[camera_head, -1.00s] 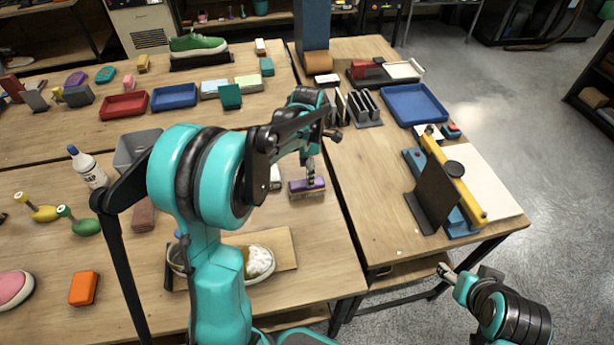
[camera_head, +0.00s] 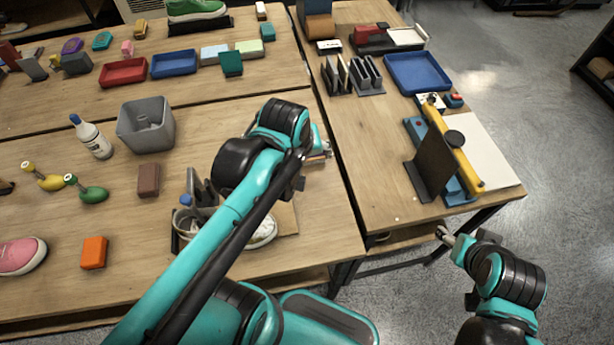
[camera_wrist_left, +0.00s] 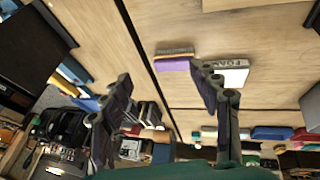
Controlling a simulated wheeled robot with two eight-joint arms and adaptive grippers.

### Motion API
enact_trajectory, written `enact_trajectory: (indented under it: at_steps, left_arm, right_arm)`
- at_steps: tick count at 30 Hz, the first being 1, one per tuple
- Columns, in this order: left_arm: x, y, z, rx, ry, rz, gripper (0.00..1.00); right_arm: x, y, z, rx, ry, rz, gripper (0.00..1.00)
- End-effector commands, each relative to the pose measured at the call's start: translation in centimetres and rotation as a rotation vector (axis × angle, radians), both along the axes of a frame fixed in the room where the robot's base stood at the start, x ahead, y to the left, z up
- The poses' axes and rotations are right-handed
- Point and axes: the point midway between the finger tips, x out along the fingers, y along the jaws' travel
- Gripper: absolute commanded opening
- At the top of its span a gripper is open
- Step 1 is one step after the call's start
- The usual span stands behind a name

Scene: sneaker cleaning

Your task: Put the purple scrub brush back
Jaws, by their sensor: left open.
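The purple scrub brush (camera_wrist_left: 172,62) lies on the table next to a small white sign (camera_wrist_left: 232,76). In the head view only an edge of the brush (camera_head: 321,156) shows, as my left arm covers most of it. My left gripper (camera_wrist_left: 160,73) is open, its two fingers spread and empty. It is apart from the brush, which lies beyond the fingers in the wrist view. In the head view my left arm hides most of this gripper. My right gripper (camera_head: 443,234) hangs beside the right table, and its jaws are too small to read.
A grey bin (camera_head: 158,125), a white bottle (camera_head: 94,139) and a brown block (camera_head: 148,180) stand on the left. A sneaker (camera_head: 264,232) lies partly behind my left arm. Black racks (camera_head: 368,78) and a blue tray (camera_head: 418,74) are on the right table.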

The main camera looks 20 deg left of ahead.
Motion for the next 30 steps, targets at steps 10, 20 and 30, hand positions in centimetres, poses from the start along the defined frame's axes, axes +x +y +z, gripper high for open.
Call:
enact_trajectory:
  at_steps: [10, 20, 30]
  left_arm:
    - [-4.8, -1.6, -2.0, 0.293, -0.158, -0.534, 0.61]
    - [-4.8, -1.7, -2.3, 0.307, -0.163, -0.555, 0.61]
    - [-4.8, -1.7, -2.2, 0.305, -0.162, -0.554, 0.43]
  right_arm:
    - [0.0, 0.0, 0.0, 0.000, 0.000, 0.000, 0.61]
    - [0.0, 0.0, -0.3, 0.000, 0.000, 0.000, 0.61]
    - [0.0, 0.0, -0.2, 0.000, 0.000, 0.000, 0.42]
